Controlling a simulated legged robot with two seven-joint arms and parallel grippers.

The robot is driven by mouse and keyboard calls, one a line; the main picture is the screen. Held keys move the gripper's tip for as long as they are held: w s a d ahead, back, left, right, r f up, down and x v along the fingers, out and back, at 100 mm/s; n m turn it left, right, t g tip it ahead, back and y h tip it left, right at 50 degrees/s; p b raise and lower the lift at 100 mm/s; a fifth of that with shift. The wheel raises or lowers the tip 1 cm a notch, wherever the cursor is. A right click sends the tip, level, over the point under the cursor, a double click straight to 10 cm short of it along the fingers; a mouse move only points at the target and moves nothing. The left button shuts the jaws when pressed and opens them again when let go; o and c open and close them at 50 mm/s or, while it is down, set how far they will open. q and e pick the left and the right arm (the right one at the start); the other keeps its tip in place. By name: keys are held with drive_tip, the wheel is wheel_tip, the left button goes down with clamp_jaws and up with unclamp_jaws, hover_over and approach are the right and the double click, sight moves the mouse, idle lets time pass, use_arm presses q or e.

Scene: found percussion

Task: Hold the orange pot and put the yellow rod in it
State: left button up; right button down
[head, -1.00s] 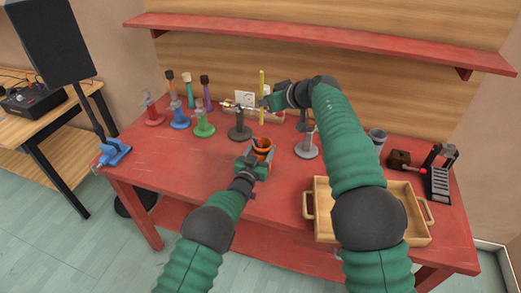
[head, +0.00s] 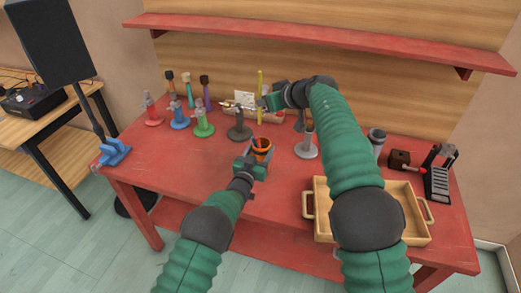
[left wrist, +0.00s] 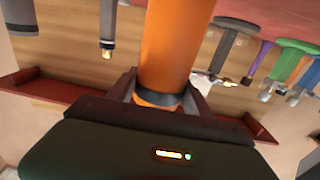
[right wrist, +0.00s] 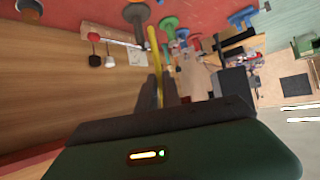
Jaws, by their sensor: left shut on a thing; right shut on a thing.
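The orange pot (head: 263,144) is upright near the middle of the red table, its open mouth facing up. My left gripper (head: 254,161) is shut on its side; in the left wrist view, the pot's orange wall (left wrist: 168,50) stands between the fingers. The yellow rod (head: 260,84) is upright and held up behind and above the pot, apart from it. My right gripper (head: 266,101) is shut on the rod, which also shows between the fingers in the right wrist view (right wrist: 153,45). The rod's lower end is hard to make out in the head view.
A dark grey stand (head: 239,131) is just behind and left of the pot; a light grey stand (head: 306,149) is to its right. Coloured stands, including a green one (head: 203,130), fill the back left. A wooden tray (head: 318,190) is at right. The front left is clear.

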sight(259, 118)
use_arm(q)
drive_tip(key=shift+a, duration=0.4)
drive_tip(key=shift+d, duration=0.2)
use_arm(e)
drive_tip(key=shift+a+f, duration=0.2)
drive_tip(key=shift+f, duration=1.45)
use_arm(q)
drive_tip(key=shift+a, duration=0.1)
use_arm(e)
drive_tip(key=shift+a+f, duration=0.1)
drive_tip(key=shift+f, duration=3.4)
drive_tip(key=c, duration=1.9)
unclamp_jaws()
drive_tip(key=o, duration=0.6)
